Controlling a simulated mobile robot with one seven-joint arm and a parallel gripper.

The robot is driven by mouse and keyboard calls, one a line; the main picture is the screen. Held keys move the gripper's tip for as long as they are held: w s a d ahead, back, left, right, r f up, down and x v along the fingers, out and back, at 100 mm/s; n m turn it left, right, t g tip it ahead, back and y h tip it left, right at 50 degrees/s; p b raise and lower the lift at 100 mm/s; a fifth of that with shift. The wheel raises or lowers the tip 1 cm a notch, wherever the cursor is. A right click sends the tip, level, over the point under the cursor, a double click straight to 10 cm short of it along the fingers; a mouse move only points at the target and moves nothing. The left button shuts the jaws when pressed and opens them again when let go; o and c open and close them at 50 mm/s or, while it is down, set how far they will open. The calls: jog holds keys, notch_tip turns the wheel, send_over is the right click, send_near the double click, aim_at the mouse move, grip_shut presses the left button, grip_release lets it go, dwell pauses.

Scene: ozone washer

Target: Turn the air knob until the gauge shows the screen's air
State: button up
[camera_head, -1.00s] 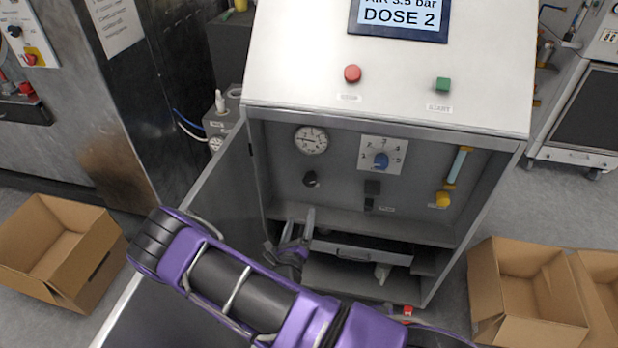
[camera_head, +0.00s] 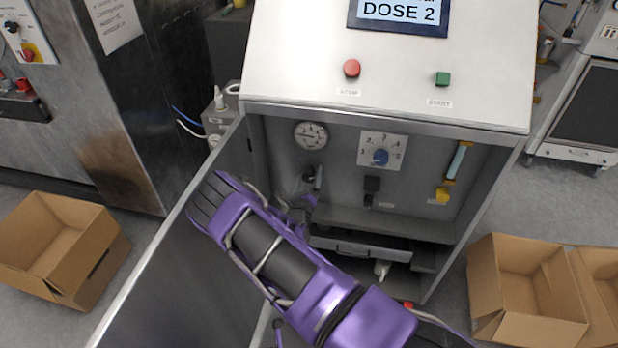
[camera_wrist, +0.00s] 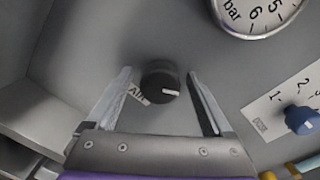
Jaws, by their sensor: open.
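The black air knob (camera_wrist: 160,82) sits on the grey back panel beside a label reading AIR, with a white mark on its face pointing right in the wrist view. My gripper (camera_wrist: 162,80) is open, with one finger on each side of the knob and a gap on both sides. In the head view my gripper (camera_head: 312,185) partly hides the knob (camera_head: 308,175). The round gauge (camera_head: 311,135) is above the knob; its rim and the word bar show in the wrist view (camera_wrist: 255,12), but its needle cannot be read there. The screen (camera_head: 398,14) shows DOSE 2; its air line is cut off.
A blue dose dial (camera_head: 381,157) on a white plate is right of the gauge. A yellow valve (camera_head: 442,195) is farther right. The open cabinet door (camera_head: 185,255) stands left of my arm. A drawer (camera_head: 360,247) is below. Cardboard boxes (camera_head: 60,240) stand on the floor.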

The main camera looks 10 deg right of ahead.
jog(key=c, duration=1.4)
jog(key=shift+o, duration=0.2)
jog(key=shift+m, duration=0.3)
